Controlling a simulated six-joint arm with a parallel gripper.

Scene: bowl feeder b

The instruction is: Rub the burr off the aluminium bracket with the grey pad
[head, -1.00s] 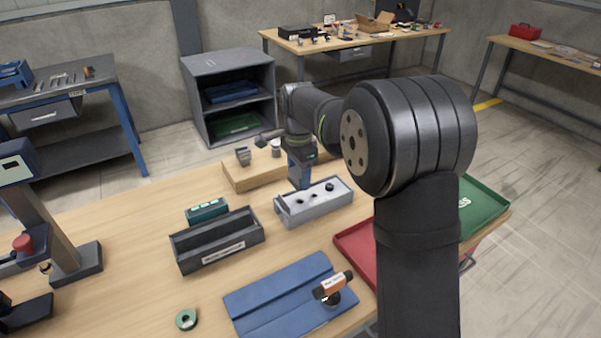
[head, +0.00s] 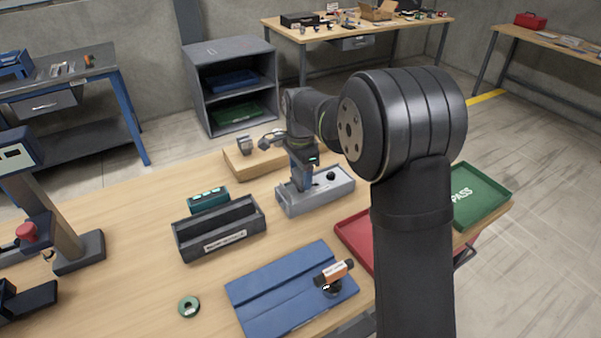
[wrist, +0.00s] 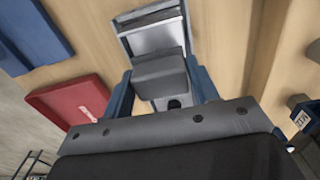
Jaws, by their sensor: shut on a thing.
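My gripper (wrist: 160,82) has blue fingers and is shut on a grey block, which I take to be the grey pad (wrist: 160,75), in the wrist view. A bright metal piece, apparently the aluminium bracket (wrist: 155,38), shows just beyond the pad in the light grey fixture. In the head view my gripper (head: 301,180) is over the left part of the light grey fixture (head: 322,203). The pad hides part of the metal piece, and I cannot tell whether they touch. The burr cannot be made out.
A dark grey trough (head: 220,236) and a teal box (head: 208,199) stand left of the fixture. A blue mat (head: 275,285) lies in front. A red tray (head: 352,236) and a green PASS tray (head: 484,188) are to the right. A wooden block (head: 252,163) is behind.

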